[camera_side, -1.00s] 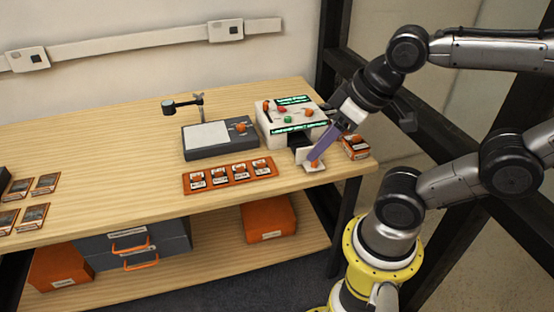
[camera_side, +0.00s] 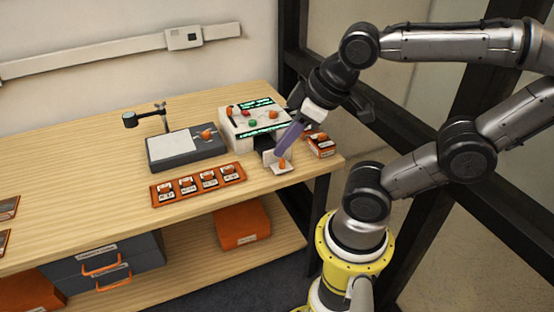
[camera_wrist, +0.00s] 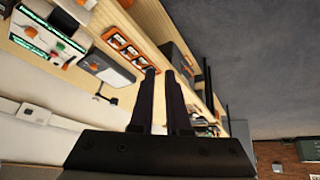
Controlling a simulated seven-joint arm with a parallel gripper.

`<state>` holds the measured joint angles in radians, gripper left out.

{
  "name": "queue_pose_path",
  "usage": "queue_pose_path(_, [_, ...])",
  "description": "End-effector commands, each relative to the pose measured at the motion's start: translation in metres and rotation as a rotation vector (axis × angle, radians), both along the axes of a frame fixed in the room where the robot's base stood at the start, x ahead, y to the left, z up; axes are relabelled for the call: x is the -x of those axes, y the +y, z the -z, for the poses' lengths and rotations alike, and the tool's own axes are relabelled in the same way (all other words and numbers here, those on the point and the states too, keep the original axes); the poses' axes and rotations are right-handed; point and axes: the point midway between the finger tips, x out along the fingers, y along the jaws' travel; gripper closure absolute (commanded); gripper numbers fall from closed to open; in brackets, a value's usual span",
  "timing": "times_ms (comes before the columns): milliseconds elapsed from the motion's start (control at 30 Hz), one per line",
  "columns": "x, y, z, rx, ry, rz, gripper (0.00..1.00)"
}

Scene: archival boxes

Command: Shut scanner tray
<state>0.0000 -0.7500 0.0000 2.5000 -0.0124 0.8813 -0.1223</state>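The scanner (camera_side: 239,123) is a white box with green displays and coloured knobs, at the back right of the table. It also shows at the upper left of the wrist view (camera_wrist: 62,43). Its white tray (camera_side: 285,169) with an orange knob (camera_side: 282,163) sticks out at the front, so the tray is open. My gripper (camera_side: 279,156) slants down with its purple fingers close to the tray's knob; I cannot tell whether they touch. In the wrist view the two fingers (camera_wrist: 161,72) stand apart with nothing visible between them.
A small orange-and-white box (camera_side: 322,149) stands right of the tray, near the table's right edge. A grey device with an arm lamp (camera_side: 186,150) and an orange card holder (camera_side: 199,184) lie to the left. Dark frame posts stand behind my arm.

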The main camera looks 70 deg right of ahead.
Motion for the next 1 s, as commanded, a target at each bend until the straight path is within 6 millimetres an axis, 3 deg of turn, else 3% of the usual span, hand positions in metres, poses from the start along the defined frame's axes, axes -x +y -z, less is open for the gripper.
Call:
queue_pose_path(100, [-0.010,-0.012,-0.003,0.185,-0.032,-0.204,1.00])
queue_pose_path(267, [-0.034,-0.042,0.012,0.528,0.052,-0.576,1.00])
queue_pose_path(433, [-0.057,-0.076,0.046,0.828,0.257,-1.044,1.00])
queue_pose_path(600, [-0.066,-0.104,0.095,0.932,0.465,-1.488,1.00])
queue_pose_path(800, [-0.054,-0.119,0.135,0.838,0.583,-1.624,1.00])
queue_pose_path(1000, [-0.049,-0.125,0.146,0.797,0.609,-1.617,1.00])
